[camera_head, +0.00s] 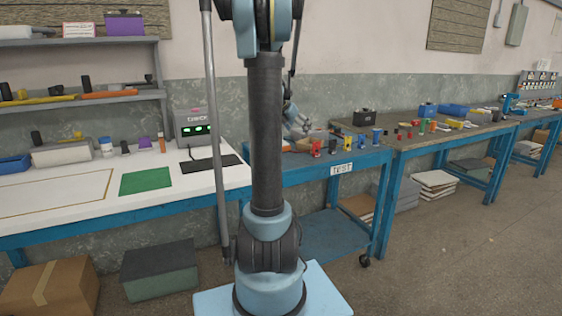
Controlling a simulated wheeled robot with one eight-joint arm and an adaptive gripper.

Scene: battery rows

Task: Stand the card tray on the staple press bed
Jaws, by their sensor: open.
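I cannot make out a card tray for certain among the small items on the benches. I cannot pick out the staple press bed for certain either. My gripper (304,129) shows small, behind my arm's column, above the back left of the blue bench marked TEST (343,169). It is open and no object shows in it. My arm hides part of the wall and the gap between the white bench and the TEST bench.
The white bench (60,218) carries a green mat (146,181), a dark mat (211,163) and a grey device with a green display (195,129). Several small coloured parts stand on the TEST bench. Another bench (425,138) extends right. The floor at right (470,260) is clear.

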